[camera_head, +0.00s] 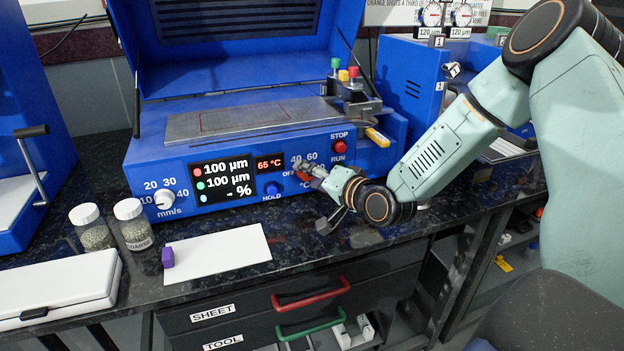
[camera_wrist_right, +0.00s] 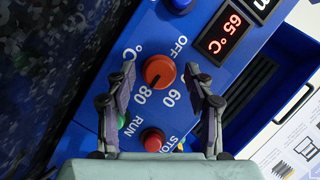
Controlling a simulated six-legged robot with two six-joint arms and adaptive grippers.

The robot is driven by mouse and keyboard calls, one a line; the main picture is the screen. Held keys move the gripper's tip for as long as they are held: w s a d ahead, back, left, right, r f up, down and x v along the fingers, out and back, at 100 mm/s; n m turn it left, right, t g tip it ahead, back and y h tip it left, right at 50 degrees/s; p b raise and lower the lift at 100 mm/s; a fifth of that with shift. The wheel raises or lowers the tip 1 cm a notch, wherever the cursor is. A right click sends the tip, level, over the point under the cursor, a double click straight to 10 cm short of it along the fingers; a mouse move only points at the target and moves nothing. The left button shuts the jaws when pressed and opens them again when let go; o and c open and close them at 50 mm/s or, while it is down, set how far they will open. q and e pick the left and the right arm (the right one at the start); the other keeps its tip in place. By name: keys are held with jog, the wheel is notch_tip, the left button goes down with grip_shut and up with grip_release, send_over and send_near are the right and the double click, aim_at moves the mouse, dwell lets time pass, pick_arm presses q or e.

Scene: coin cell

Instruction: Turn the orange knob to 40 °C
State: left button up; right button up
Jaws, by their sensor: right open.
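The orange knob (camera_wrist_right: 158,71) is in the middle of the right wrist view, on the blue front panel of the machine (camera_head: 235,145). A dark mark on it points roughly towards the 60 and 80 labels. The red display (camera_head: 269,163) reads 65 °C. My right gripper (camera_head: 312,172) is open at the panel; in the wrist view its two fingers (camera_wrist_right: 160,78) stand either side of the knob, with visible gaps. In the head view the gripper mostly hides the knob. My left gripper is out of view.
Two jars, a white sheet (camera_head: 218,254) and a purple block (camera_head: 168,257) lie on the dark counter (camera_head: 300,250). Drawer handles are below.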

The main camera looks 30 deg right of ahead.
jog(key=shift+w+f, duration=0.1)
jog(key=shift+w, duration=0.1)
jog(key=shift+s, duration=0.15)
jog(key=c, duration=0.5)
grip_shut()
